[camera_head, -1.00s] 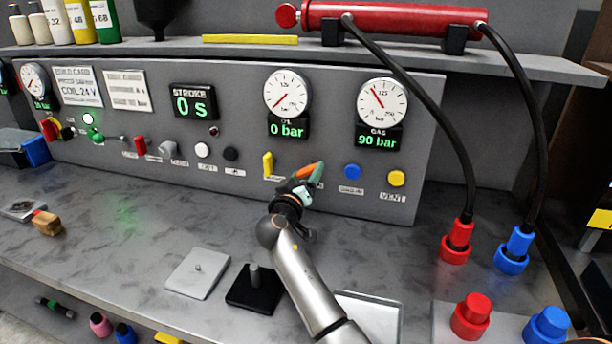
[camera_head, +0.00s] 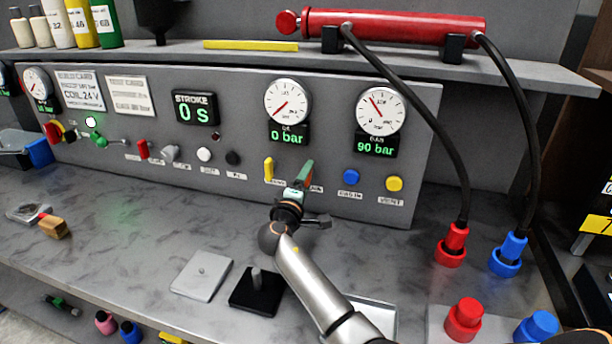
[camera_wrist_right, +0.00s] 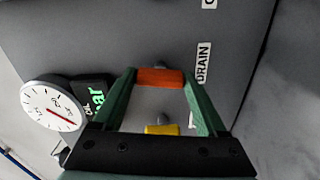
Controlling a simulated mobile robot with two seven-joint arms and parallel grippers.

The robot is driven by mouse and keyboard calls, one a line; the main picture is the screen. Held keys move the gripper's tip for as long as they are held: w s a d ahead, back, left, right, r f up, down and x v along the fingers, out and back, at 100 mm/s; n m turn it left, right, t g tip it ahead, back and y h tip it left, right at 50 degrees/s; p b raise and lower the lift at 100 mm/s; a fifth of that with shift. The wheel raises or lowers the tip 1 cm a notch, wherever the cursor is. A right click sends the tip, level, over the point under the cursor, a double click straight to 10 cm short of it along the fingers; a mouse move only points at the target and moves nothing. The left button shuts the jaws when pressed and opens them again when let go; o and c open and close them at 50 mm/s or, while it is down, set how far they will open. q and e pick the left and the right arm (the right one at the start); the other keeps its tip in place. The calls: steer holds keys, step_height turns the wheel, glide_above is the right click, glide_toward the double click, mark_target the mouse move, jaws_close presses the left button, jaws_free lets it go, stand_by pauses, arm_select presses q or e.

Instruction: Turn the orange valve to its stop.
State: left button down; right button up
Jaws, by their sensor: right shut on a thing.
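The orange valve (camera_wrist_right: 160,78) shows in the right wrist view as a short bar between the tips of my right gripper's two green fingers, beside the DRAIN label (camera_wrist_right: 203,63). My right gripper (camera_wrist_right: 161,80) is shut on this bar, one finger at each end. In the head view, my right gripper (camera_head: 302,174) is at the lower part of the grey panel and hides the orange valve. My left gripper is not in view.
A yellow valve (camera_head: 268,168) stands close to the left of my gripper. Blue (camera_head: 351,177) and yellow (camera_head: 394,183) buttons are to the right. Above, one readout (camera_head: 289,134) shows 0 bar, another (camera_head: 379,146) 90 bar. Black hoses (camera_head: 440,120) hang at the right.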

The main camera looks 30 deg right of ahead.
steer(key=shift+r+n+p, duration=0.15)
steer(key=shift+n+p, duration=0.15)
steer(key=shift+n, duration=0.6)
steer(key=o, duration=1.3)
steer(key=shift+s+f, duration=0.1)
steer(key=shift+f, duration=0.1)
